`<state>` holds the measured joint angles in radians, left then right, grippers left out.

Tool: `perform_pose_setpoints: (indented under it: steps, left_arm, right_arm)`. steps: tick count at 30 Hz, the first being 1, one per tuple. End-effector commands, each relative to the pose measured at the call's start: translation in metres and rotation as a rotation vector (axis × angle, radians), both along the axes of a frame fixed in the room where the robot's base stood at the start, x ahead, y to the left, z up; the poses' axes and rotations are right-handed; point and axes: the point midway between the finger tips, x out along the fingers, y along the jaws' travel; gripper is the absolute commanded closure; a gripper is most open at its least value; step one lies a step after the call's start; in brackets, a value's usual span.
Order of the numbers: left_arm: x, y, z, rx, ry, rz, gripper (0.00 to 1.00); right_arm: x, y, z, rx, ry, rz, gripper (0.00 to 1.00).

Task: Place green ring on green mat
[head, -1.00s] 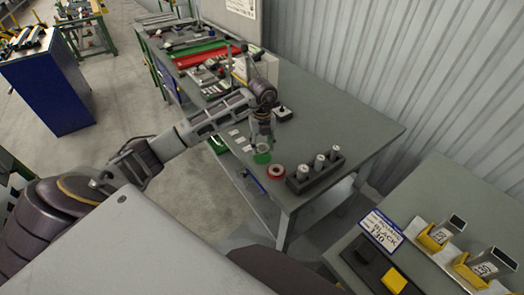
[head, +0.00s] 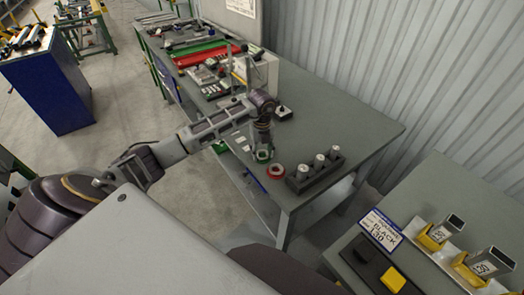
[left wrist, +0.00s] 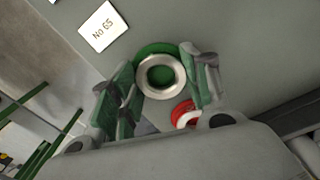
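The green ring (left wrist: 143,81), with a pale metallic face, sits between the fingertips of my left gripper (left wrist: 163,70), which is shut on it. In the head view the left gripper (head: 263,153) points down at the table, with the ring (head: 264,154) between its fingers. The round green mat (left wrist: 155,48) shows behind the ring and through its hole. The ring is over the mat, slightly off its middle in the wrist view; I cannot tell whether it touches. My right gripper is not in view.
A red ring-shaped piece (head: 276,171) with a pale centre lies close to the right. A dark block with several pegs (head: 316,172) stands beyond it. White labels lie left of the gripper. The table's right part (head: 350,120) is clear.

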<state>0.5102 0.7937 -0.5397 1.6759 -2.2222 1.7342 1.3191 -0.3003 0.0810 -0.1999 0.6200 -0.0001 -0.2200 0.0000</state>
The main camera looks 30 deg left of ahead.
Motion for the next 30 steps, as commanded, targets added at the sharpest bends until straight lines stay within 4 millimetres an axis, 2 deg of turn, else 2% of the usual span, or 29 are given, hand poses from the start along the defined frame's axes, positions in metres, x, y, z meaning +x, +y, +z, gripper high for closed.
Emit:
perform_pose_setpoints:
  steps: [1,5,20,26,30]
  left_arm:
    - [0.0,0.0,0.0,0.0,0.0,0.0,0.47]
    - [0.0,0.0,0.0,0.0,0.0,0.0,0.31]
    - [0.0,0.0,0.004,0.0,0.0,0.0,0.31]
    - [0.001,0.0,0.021,0.0,-0.003,0.0,0.31]
    - [0.001,0.0,0.04,0.001,-0.003,-0.001,0.31]
  right_arm:
    - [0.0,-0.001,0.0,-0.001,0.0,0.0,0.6]
    - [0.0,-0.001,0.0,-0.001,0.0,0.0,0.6]
    - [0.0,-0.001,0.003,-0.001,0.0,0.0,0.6]
    - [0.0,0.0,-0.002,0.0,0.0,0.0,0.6]
    - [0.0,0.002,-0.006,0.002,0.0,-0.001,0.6]
